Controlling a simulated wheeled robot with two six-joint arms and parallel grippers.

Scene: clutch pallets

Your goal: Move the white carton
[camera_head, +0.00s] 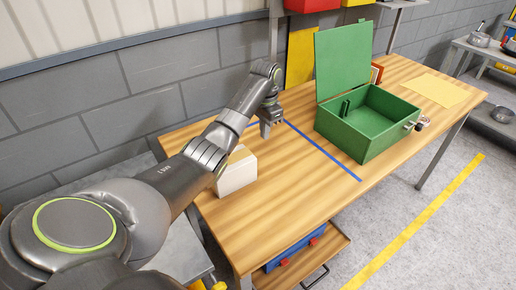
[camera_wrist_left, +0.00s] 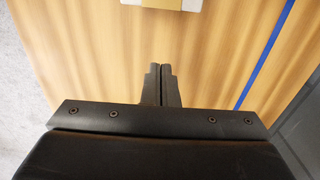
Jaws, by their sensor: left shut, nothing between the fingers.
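The white carton (camera_head: 236,177) stands on the wooden table near its left end, in the head view. My left arm passes in front of part of it. A white box top with a tan strip, seemingly the carton (camera_wrist_left: 188,5), is cut off by the top edge of the left wrist view. My left gripper (camera_head: 266,130) is above the table, apart from the carton, to its upper right in the head view. Its fingers (camera_wrist_left: 161,72) are shut together with nothing between them. My right gripper is in neither view.
A blue line (camera_head: 335,164) crosses the wooden table (camera_head: 285,195). Right of it stands an open green box (camera_head: 365,140) with its lid up. A yellow sheet (camera_head: 435,90) lies at the far right. The table front between carton and line is clear.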

